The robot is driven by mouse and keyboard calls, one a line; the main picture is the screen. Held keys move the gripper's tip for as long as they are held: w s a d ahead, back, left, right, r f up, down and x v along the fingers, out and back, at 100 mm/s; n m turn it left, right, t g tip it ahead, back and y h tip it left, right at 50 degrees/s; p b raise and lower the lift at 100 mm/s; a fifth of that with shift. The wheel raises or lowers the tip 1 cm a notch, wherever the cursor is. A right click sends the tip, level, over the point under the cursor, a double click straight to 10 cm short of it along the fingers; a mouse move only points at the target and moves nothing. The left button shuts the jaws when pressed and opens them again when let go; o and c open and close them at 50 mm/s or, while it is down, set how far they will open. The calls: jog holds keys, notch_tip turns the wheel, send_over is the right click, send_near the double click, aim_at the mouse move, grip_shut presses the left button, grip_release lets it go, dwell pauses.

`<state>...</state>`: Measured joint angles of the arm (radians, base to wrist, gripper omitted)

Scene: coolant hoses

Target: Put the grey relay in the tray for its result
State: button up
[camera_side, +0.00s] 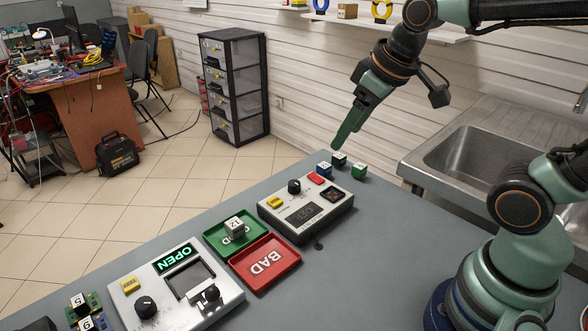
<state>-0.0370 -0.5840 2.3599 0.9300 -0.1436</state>
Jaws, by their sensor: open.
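The grey relay (234,227), a small cube marked 12, sits in the green tray (211,242), hiding part of the tray's lettering. The red tray (280,284), lettered BAD, lies beside it toward the front and looks empty. My gripper (340,143) is open, pointing down at the far end of the bench. It is apart from the grey relay, just above and behind several small cubes. Nothing shows between its fingers.
Blue (324,169), black (339,159) and green (359,171) cubes stand near my gripper. A tester with a dark display (303,214) stands right of the trays, another reading OPEN (178,258) at left. More numbered cubes (79,301) are at lower left. A sink (480,160) is at right.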

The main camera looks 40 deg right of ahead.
jog(key=shift+s+d+f+m+t, duration=0.15)
jog(key=shift+s+d+f+m, duration=0.15)
jog(key=shift+s+m, duration=0.25)
jog(key=shift+s+d+f+m+t, duration=0.15)
jog(key=shift+s+d+f+m, duration=0.1)
jog(key=shift+s+m, duration=0.3)
jog(key=shift+s, duration=0.1)
dwell(0.5)
